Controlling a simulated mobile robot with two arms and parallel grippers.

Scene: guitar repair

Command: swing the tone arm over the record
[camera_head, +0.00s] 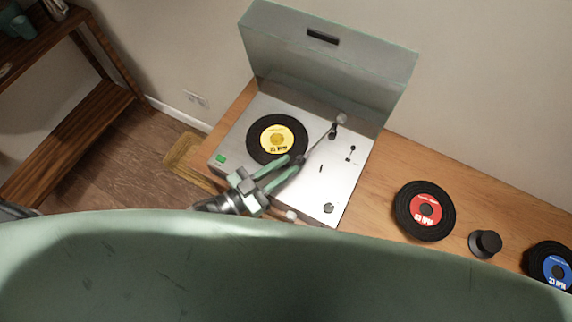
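The turntable (355,180) stands on the wooden table with its grey lid raised at the back. A record with a yellow label (277,139) lies on its platter. The thin tone arm (324,134) runs from its pivot at the back right down toward the front left, ending to the right of the record. My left gripper (297,161) is over the front of the turntable, its two fingers apart, with its tips close to the free end of the tone arm. I cannot tell whether they touch it. My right gripper is not in view.
A record with a red label (425,209), a black knob-like piece (485,243) and a record with a blue label (553,265) lie on the table (382,205) to the right. A wooden shelf (70,120) stands at the left. The wall is close behind the lid.

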